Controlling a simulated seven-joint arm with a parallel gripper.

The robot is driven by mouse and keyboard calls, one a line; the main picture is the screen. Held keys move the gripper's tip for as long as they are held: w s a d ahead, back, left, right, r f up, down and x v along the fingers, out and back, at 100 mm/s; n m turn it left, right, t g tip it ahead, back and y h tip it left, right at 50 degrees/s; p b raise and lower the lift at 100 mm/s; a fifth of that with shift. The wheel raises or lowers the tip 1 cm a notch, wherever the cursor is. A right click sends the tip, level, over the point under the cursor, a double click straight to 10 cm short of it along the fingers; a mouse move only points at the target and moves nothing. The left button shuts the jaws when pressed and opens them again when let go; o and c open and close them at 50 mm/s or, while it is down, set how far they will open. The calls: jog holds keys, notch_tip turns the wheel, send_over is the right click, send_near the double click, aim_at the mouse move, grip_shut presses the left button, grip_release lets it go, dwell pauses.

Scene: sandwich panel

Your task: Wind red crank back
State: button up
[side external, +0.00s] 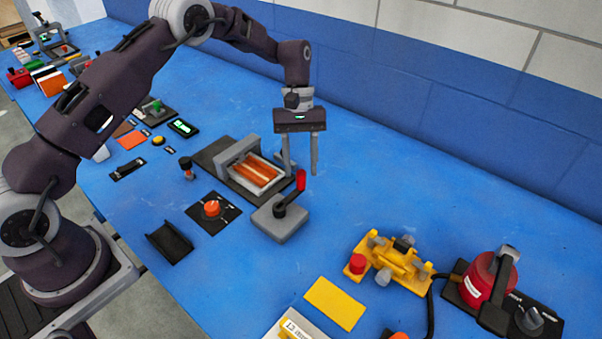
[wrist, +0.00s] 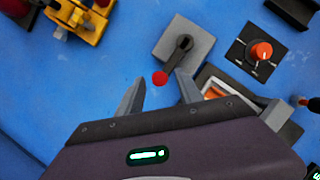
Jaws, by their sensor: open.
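The red crank handle (side external: 301,180) stands up from the end of a dark arm, which is mounted on a grey box (side external: 283,222) on the blue table. In the wrist view the red knob (wrist: 160,78) shows end-on, with its dark arm (wrist: 182,50) running up to the pivot on the grey box (wrist: 195,40). My gripper (side external: 300,172) is open and empty, pointing down close to the handle. In the wrist view the knob lies just beyond the gap between my fingertips (wrist: 160,80); I cannot tell whether either finger touches it.
Beside the crank box is a press-like unit (side external: 240,160) with orange-brown strips in a tray. An orange knob on a black plate (side external: 212,209) is to the left. A yellow fixture (side external: 388,262) and a red round device (side external: 484,280) stand right. Blue table beyond the gripper is clear.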

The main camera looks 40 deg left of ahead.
aim_at(290, 193)
jog(key=shift+x, duration=1.25)
grip_shut()
dwell(0.4)
